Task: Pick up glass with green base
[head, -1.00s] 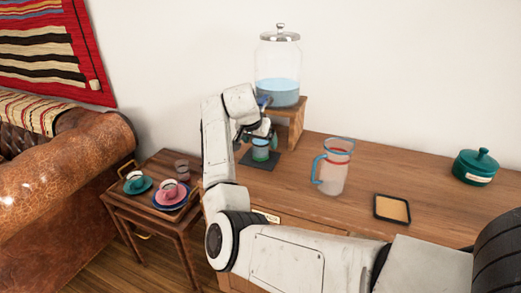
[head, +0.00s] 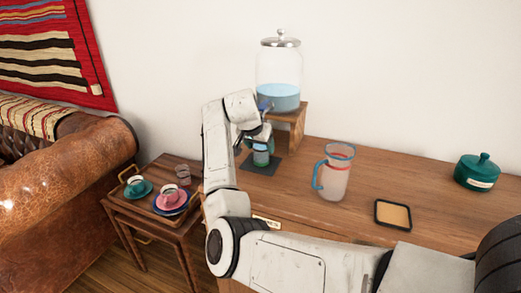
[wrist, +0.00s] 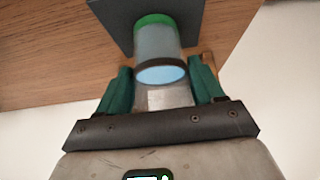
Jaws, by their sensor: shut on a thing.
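The glass with the green base (wrist: 157,42) shows in the wrist view between my gripper's two teal fingers. It has a grey see-through wall, a dark rim band and pale blue inside. In the head view the glass (head: 261,156) is at the dark square mat (head: 262,167), below the dispenser's tap. My gripper (wrist: 160,88) is shut on the glass; it also shows in the head view (head: 258,138). The wrist view shows the green base close to the dark mat; I cannot tell whether they touch.
The glass dispenser (head: 279,90) with blue liquid stands on a wooden stand (head: 298,122) close behind. A pitcher (head: 334,172) with a blue handle, a tan-topped tray (head: 393,214) and a teal lidded pot (head: 478,172) are to the right. A side table with cups (head: 170,199) stands left.

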